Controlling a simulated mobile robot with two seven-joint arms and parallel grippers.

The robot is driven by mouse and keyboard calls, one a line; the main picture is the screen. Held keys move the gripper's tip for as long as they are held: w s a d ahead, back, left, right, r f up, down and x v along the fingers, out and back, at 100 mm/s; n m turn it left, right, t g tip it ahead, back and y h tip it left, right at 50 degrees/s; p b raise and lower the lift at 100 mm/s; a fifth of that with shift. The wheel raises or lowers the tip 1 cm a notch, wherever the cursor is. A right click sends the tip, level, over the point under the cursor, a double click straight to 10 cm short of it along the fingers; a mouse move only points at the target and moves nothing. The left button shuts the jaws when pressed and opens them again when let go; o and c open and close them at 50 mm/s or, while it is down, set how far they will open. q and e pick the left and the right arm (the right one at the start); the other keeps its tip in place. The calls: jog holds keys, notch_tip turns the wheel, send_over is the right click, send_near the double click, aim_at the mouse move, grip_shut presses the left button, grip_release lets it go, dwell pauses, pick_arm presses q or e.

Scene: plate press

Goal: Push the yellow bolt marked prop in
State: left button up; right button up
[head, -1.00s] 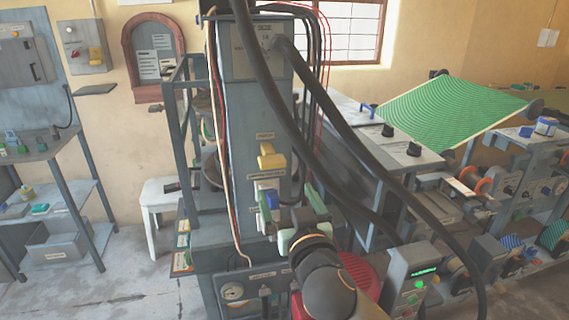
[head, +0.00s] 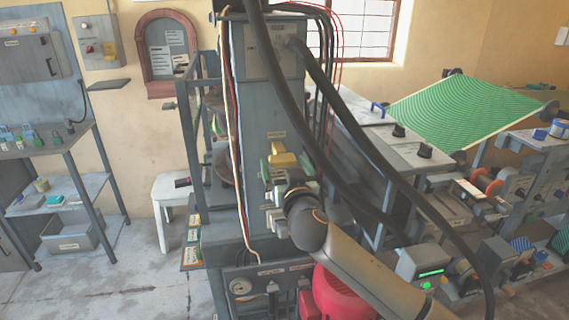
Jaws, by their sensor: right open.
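The yellow bolt (head: 282,157) sticks out from the front of the tall grey press column. My right gripper (head: 285,169) is open, with its green fingers at the bolt, one to the left and one to the right of its lower part. I cannot tell whether the fingers touch it. The wrist hides what is just below the bolt, and the small label wording cannot be read. My left gripper is not in view.
Dark hoses (head: 345,120) hang in front of the column, close to my right arm. A red rounded housing (head: 338,293) sits below the arm. Open floor (head: 130,285) lies to the left.

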jog(key=shift+w, duration=0.15)
grip_shut()
dwell(0.9)
